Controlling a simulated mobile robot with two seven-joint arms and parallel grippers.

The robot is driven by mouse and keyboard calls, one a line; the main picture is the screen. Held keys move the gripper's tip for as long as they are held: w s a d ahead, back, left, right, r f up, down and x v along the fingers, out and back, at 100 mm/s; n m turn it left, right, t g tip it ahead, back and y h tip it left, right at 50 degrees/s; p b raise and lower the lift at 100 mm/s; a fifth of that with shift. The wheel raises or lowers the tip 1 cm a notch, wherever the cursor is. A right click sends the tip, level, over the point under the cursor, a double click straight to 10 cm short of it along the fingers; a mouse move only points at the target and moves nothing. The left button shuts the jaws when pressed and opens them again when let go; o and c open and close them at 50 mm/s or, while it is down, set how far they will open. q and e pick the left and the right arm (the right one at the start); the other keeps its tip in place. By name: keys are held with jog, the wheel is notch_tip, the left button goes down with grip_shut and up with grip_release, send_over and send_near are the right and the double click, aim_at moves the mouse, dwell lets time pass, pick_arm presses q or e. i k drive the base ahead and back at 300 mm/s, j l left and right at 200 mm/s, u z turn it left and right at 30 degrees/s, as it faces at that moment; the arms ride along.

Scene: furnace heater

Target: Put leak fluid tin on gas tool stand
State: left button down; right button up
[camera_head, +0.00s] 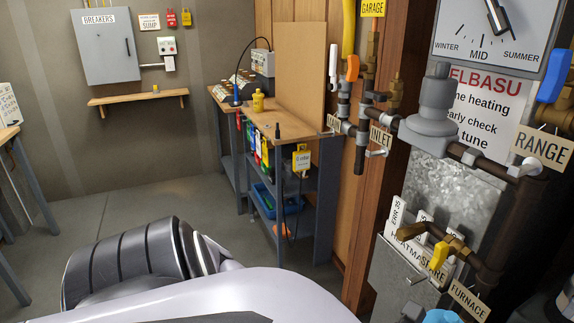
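A small yellow container with a narrower top (258,101) stands upright on a wooden-topped bench; it may be the leak fluid tin, but I cannot read a label. The bench has grey legs and a wooden top (292,129) and stands against the wood panel wall; it looks like the gas tool stand. A yellow gas meter (301,160) hangs at its front. A light blue rounded thing (441,316) is cut off at the bottom edge, and I cannot tell what it is. Neither gripper is in view; one of my arms fills the bottom foreground.
A blue bin (277,200) sits on the bench's lower shelf. A wall shelf (138,96) is at the back. The floor (130,200) before the bench is clear.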

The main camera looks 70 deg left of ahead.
aim_at(281, 123)
jog(key=k+j, duration=0.1)
jog(key=j, duration=0.4)
jog(key=k+j, duration=0.1)
jog(key=j, duration=0.4)
jog(key=j+u, duration=0.1)
jog(key=j, duration=0.9)
jog(key=i+j, duration=0.1)
jog(key=j, duration=0.3)
jog(key=i+j, duration=0.15)
jog(key=j, duration=0.25)
jog(key=i+j, duration=0.1)
jog(key=j, duration=0.3)
jog(key=i+j, duration=0.15)
jog(key=j, duration=0.25)
jog(key=i+j, duration=0.1)
jog(key=j, duration=0.3)
jog(key=u, duration=0.05)
